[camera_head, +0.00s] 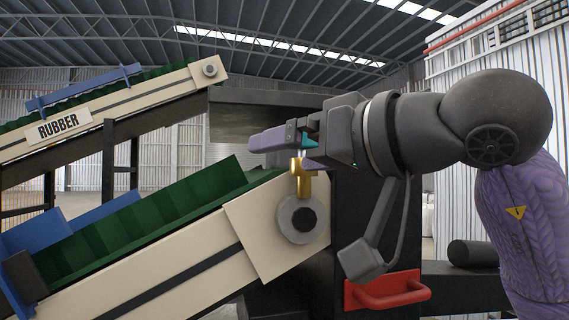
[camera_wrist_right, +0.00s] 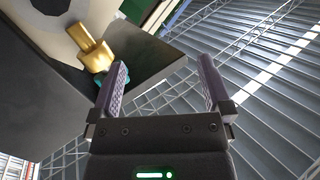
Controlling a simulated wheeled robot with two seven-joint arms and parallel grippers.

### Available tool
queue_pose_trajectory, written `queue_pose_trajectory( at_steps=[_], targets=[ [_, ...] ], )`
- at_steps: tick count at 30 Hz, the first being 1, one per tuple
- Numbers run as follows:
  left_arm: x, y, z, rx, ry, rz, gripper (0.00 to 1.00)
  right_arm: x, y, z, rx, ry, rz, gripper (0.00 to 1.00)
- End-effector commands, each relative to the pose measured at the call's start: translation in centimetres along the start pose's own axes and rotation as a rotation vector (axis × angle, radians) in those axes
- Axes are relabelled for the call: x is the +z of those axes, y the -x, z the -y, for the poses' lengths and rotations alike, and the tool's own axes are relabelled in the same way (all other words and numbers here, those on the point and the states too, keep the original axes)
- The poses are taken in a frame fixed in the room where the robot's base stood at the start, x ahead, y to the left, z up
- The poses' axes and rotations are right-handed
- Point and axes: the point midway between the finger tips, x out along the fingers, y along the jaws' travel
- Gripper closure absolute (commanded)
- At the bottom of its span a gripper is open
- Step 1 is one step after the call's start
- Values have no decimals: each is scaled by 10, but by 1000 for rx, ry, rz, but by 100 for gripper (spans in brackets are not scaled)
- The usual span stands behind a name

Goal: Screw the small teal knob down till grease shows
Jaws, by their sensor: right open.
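The small teal knob (camera_head: 309,142) sits on top of an upright brass fitting (camera_head: 301,176), which stands at the round grey end cap (camera_head: 302,218) of the lower conveyor. My right gripper (camera_head: 275,144) is open, with its purple fingers level with the knob in the head view. In the right wrist view the gap between the fingers (camera_wrist_right: 164,80) looks empty. There the brass fitting (camera_wrist_right: 93,53) and a bit of the teal knob (camera_wrist_right: 98,78) lie left of the left finger, which partly hides the knob. I see no grease. My left gripper is not in view.
The lower conveyor has a cream side (camera_head: 180,270) and a green belt (camera_head: 150,218). An upper conveyor bears a RUBBER sign (camera_head: 58,125). A red handle (camera_head: 390,291) sticks out of the dark frame below my right arm.

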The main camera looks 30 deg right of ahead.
Motion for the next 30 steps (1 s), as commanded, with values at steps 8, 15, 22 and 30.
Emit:
queue_pose_trajectory(
  at_steps=[8,15,22,30],
  targets=[
    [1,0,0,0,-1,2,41,-37,44,-48,312,200,-113,0],
    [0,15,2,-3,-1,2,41,-45,-12,-63,307,199,-109,0],
    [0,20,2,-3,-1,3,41,-48,-37,-70,305,199,-113,0],
    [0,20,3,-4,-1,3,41,-47,-38,-70,304,198,-114,8]
  ],
)
